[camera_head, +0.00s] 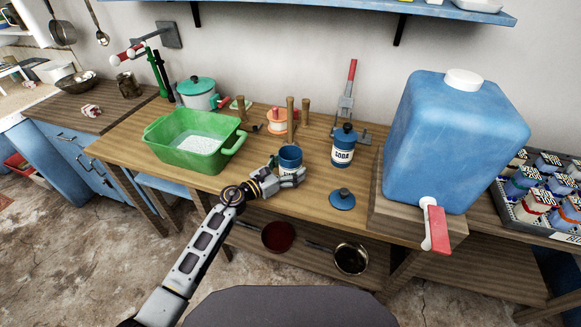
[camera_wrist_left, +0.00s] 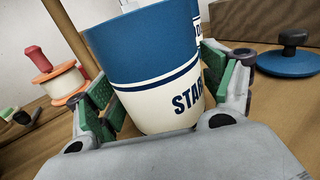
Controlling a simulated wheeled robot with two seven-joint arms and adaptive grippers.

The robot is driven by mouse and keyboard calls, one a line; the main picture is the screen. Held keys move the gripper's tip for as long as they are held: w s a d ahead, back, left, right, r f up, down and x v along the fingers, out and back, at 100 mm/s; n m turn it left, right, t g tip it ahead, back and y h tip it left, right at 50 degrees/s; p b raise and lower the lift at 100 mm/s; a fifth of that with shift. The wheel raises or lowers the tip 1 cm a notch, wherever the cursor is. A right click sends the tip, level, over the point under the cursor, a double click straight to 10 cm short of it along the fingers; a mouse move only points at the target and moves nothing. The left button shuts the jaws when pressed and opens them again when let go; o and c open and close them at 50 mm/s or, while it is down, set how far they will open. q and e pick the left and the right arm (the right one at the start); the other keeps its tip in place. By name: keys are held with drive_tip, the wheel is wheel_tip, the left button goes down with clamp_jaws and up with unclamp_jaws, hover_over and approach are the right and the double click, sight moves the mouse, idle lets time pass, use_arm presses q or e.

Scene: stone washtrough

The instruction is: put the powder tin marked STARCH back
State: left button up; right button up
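The STARCH tin, a blue and cream cylinder, stands upright at the front of the wooden table (camera_head: 290,159). It fills the middle of the left wrist view (camera_wrist_left: 150,75). Its top is open in the head view. My left gripper (camera_head: 290,179) has one finger on each side of the tin. The green pads lie close along its sides, but I cannot tell whether they press on it. A blue lid with a knob (camera_head: 342,199) lies to the right on the table, also in the wrist view (camera_wrist_left: 289,60). My right gripper is not in view.
The SODA tin (camera_head: 342,151) stands behind right, lid on. A green basin (camera_head: 187,155) is left; a spool (camera_head: 278,120) and wooden pegs (camera_head: 305,110) stand behind. A big blue container (camera_head: 450,140) stands right. A crate of small tins (camera_head: 545,222) is far right.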

use_arm(q)
drive_tip(key=shift+r, duration=0.1)
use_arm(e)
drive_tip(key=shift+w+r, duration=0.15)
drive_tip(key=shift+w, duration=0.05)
use_arm(q)
drive_tip(key=shift+s+a, duration=0.25)
drive_tip(key=shift+a, duration=0.1)
drive_tip(key=v, duration=0.9)
drive_tip(key=shift+s+a+b, duration=0.25)
drive_tip(key=shift+a+b, duration=0.05)
drive_tip(key=shift+s+a, duration=0.3)
drive_tip(key=shift+a, duration=0.05)
drive_tip(key=shift+s+a, duration=0.15)
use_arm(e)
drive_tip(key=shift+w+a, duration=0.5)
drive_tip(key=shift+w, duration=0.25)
